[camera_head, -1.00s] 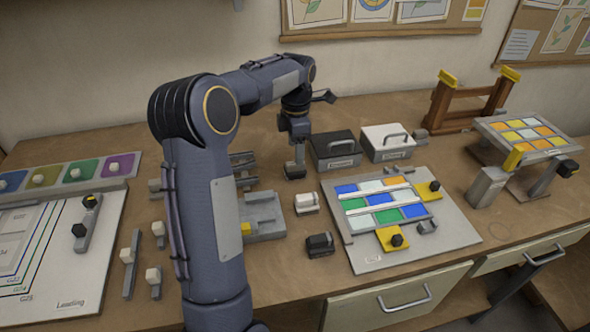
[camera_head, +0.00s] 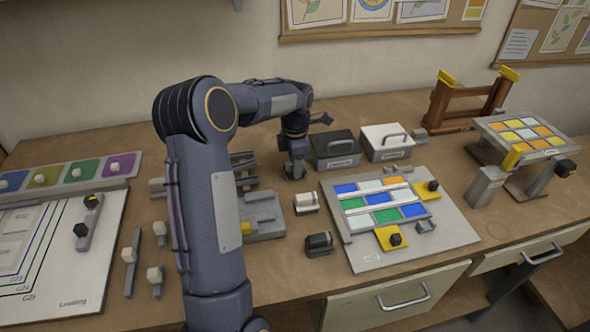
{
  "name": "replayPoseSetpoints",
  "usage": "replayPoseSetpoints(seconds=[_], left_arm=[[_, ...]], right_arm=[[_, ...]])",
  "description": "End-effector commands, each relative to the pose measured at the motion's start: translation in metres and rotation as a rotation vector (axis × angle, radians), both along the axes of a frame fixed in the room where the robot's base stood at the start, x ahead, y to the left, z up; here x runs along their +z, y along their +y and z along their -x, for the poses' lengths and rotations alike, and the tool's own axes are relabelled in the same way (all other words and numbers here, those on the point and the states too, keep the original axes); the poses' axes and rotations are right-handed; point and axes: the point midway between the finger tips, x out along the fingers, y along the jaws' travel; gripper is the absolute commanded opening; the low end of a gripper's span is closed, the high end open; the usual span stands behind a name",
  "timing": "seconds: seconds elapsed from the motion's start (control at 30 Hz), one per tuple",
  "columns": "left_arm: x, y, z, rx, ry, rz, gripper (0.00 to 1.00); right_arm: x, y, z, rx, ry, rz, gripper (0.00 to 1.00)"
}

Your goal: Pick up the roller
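My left gripper (camera_head: 294,170) points straight down at the back middle of the table, just left of the black lidded box. A small grey item stood at this spot in the earlier view; it is now mostly hidden by the fingers, and I cannot tell whether it is the roller. The fingers are too small and dark to show whether they are open or shut on it. Two small blocks, one white-topped (camera_head: 305,203) and one black (camera_head: 319,244), lie in front of the gripper, apart from it. My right gripper is not in view.
The black box (camera_head: 335,148) and a white box (camera_head: 387,142) stand close to the right. A board with coloured glass panes (camera_head: 372,258) lies front right. A grey holder (camera_head: 263,222) and racks are beside my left arm. A wooden stand (camera_head: 440,105) is further back.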

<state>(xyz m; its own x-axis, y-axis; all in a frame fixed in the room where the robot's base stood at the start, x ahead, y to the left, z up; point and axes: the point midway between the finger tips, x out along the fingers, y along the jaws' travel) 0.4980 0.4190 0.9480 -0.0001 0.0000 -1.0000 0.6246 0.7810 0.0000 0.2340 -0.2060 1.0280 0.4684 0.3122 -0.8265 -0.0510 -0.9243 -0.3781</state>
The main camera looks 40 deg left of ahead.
Motion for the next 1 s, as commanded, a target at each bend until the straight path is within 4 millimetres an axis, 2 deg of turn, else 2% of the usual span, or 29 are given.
replayPoseSetpoints(seconds=[0.03,0.1,0.13,0.37,0.53,0.7,0.97,1.0], left_arm=[[0.000,0.000,0.000,0.000,0.000,0.000,0.22],[0.000,0.000,0.000,0.000,0.000,0.000,0.13],[0.001,0.000,0.000,0.000,-0.001,0.000,0.11],[0.002,0.000,0.000,0.000,-0.001,0.000,0.11],[0.011,0.000,-0.001,-0.001,-0.003,-0.002,0.11],[0.037,-0.003,0.000,-0.002,-0.006,-0.001,0.11],[0.094,-0.046,0.027,-0.005,-0.009,0.000,0.11],[0.096,-0.056,0.033,-0.007,-0.005,0.000,0.11]], right_arm=[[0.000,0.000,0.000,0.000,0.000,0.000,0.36],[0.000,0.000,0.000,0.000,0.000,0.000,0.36],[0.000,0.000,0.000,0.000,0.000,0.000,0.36],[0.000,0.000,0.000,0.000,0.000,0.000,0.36],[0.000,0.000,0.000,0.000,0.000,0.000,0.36],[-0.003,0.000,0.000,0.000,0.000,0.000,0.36],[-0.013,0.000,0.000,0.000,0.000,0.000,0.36],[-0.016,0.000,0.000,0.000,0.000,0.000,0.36]])
